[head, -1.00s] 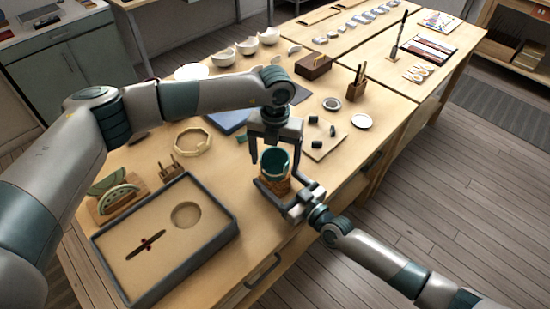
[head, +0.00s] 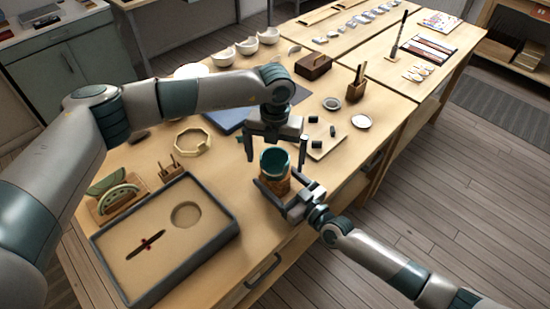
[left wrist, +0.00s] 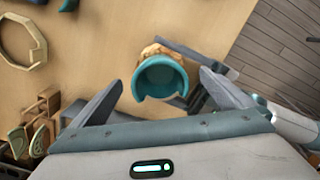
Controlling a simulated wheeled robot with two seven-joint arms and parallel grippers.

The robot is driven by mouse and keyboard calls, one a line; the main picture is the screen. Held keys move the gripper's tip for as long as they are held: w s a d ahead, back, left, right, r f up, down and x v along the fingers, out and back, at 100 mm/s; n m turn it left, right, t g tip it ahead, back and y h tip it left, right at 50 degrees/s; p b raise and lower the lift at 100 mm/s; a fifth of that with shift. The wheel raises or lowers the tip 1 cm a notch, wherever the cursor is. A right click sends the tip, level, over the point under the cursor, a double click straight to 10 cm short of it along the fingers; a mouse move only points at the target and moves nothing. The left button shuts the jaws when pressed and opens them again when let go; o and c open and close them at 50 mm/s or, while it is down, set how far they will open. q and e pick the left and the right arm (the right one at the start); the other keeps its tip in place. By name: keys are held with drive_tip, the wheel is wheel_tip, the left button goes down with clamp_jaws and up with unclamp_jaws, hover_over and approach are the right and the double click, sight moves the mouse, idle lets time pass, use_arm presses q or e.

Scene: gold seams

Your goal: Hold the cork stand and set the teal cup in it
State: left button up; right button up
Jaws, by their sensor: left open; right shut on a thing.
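The teal cup (head: 274,160) sits upright in the top of the cork stand (head: 275,183) near the table's front edge. The left wrist view shows the cup (left wrist: 160,78) from above, with a gap in its rim and a bit of the cork stand (left wrist: 155,49) behind it. My right gripper (head: 272,191) is shut on the cork stand from the front right. My left gripper (head: 276,155) is open above the cup, its fingers to either side of the rim and apart from it. How deep the cup sits is hidden.
A grey-rimmed tray (head: 222,241) with a round recess and a dark stick lies at the left. A board (head: 328,146) with small dark cylinders lies behind the stand.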

use_arm(q)
drive_tip(key=shift+r, duration=2.75)
use_arm(e)
drive_tip(key=o, duration=1.2)
drive_tip(key=v, duration=1)
drive_tip(key=shift+s+d, duration=0.7)
drive_tip(key=shift+s, duration=0.05)
